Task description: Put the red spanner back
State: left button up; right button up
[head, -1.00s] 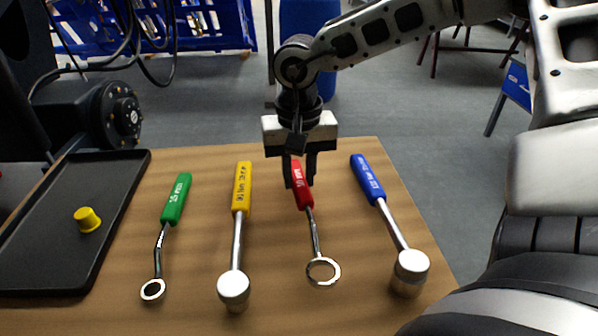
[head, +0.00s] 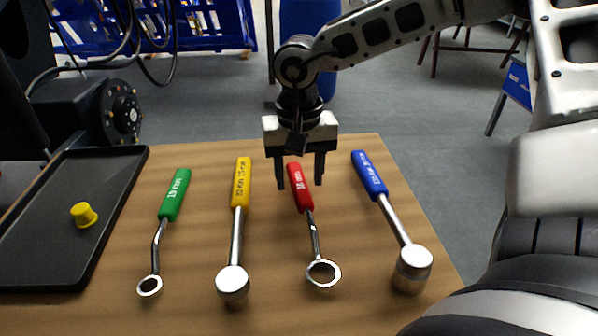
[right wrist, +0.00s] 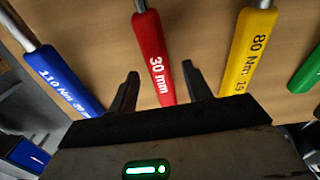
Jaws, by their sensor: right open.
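The red spanner (head: 301,190) lies on the wooden table between the yellow-handled and blue-handled tools, its ring end toward me. Its handle, marked 30 mm, also shows in the right wrist view (right wrist: 155,60). My right gripper (head: 301,184) is open, with its two fingers on either side of the red handle's far end. In the right wrist view the open fingers (right wrist: 159,80) flank the handle without visibly touching it. My left gripper cannot be made out.
A green-handled spanner (head: 174,195), a yellow-handled tool (head: 241,185) and a blue-handled tool (head: 370,175) lie alongside. A black tray (head: 50,200) with a small yellow piece (head: 83,214) sits at the left. Bare table (head: 130,225) shows between them.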

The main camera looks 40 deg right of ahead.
pick_arm(q)
jog(key=shift+t, duration=0.4)
jog(key=r, duration=0.1)
jog(key=r+p, duration=0.1)
jog(key=r, duration=0.1)
jog(key=a+r+p, duration=0.1)
jog(key=shift+s+r, duration=0.2)
jog(key=shift+s, duration=0.05)
pick_arm(e)
notch_tip(320, 180, up, 16)
jog(key=shift+f, duration=0.15)
